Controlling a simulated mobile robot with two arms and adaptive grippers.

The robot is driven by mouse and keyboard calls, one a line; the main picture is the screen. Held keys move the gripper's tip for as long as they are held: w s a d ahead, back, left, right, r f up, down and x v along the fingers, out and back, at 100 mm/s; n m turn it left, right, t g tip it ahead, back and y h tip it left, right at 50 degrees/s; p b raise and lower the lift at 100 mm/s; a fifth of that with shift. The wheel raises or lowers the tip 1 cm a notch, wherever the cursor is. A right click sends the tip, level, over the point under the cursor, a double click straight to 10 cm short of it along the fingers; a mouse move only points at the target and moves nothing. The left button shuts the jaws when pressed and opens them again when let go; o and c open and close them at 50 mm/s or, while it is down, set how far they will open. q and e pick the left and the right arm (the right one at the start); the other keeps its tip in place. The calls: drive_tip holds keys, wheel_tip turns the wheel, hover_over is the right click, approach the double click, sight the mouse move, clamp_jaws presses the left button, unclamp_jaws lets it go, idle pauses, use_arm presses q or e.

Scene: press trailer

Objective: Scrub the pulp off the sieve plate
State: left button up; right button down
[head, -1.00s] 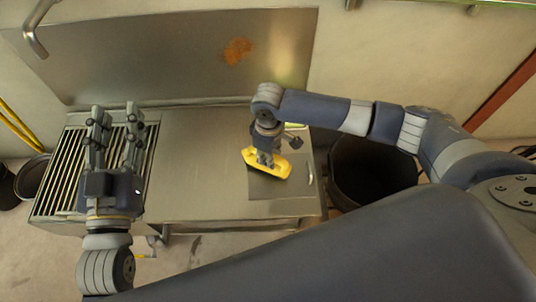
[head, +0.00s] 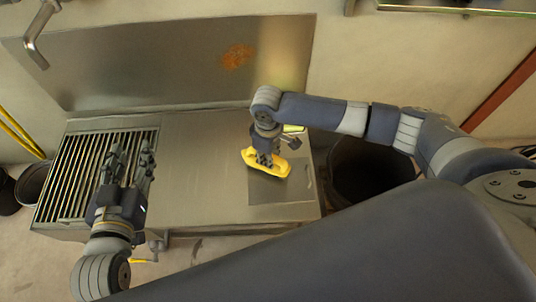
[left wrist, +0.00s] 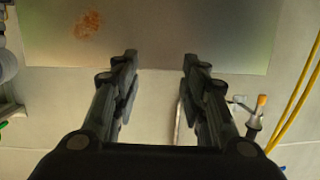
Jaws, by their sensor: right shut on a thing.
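A large steel plate (head: 150,65) stands upright at the back of the counter, with an orange-brown patch of pulp (head: 237,56) at its upper right. The patch also shows in the left wrist view (left wrist: 88,24). My right gripper (head: 266,152) is shut on a yellow scrubber (head: 268,166), low over a darker square plate (head: 292,190) on the counter's right part. I cannot tell whether the scrubber touches that plate. Its underside is hidden. My left gripper (head: 131,155) is open and empty over the slatted grate; its spread fingers show in the left wrist view (left wrist: 160,60).
The steel counter (head: 190,165) is clear between the grippers. A slatted grate (head: 75,175) fills its left end. A dark bin (head: 365,170) stands right of the counter. A bent metal pipe (head: 35,40) projects at the upper left, and a yellow hose (head: 18,133) hangs at the left.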

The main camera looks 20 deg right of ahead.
drive_tip(key=shift+r, duration=0.8)
drive_tip(key=shift+r+p, duration=0.25)
drive_tip(key=shift+p, duration=0.25)
drive_tip(key=shift+r+p, duration=0.3)
drive_tip(key=shift+p, duration=0.1)
drive_tip(key=shift+r+p, duration=0.2)
drive_tip(key=shift+p, duration=0.1)
drive_tip(key=shift+r+p, duration=0.65)
drive_tip(key=shift+p, duration=0.2)
use_arm(q)
drive_tip(key=shift+s+a+f+g+y+p, duration=0.6)
drive_tip(key=shift+s+a+f+g, duration=1.15)
drive_tip(key=shift+s+f+g, duration=1.85)
drive_tip(key=shift+s+a+f+g+y+p, duration=0.2)
drive_tip(key=shift+s+a+f+g+y, duration=1.3)
drive_tip(key=shift+s, duration=3.5)
use_arm(e)
drive_tip(key=shift+r, duration=0.75)
drive_tip(key=shift+r+p, duration=0.55)
drive_tip(key=shift+p, duration=0.3)
use_arm(q)
wheel_tip(320, 180, down, 10)
drive_tip(key=w+g+h+p, duration=0.1)
drive_tip(key=shift+a+n+g, duration=0.3)
drive_tip(key=shift+a+g, duration=0.05)
drive_tip(key=shift+g, duration=0.05)
use_arm(e)
drive_tip(key=shift+r, duration=0.5)
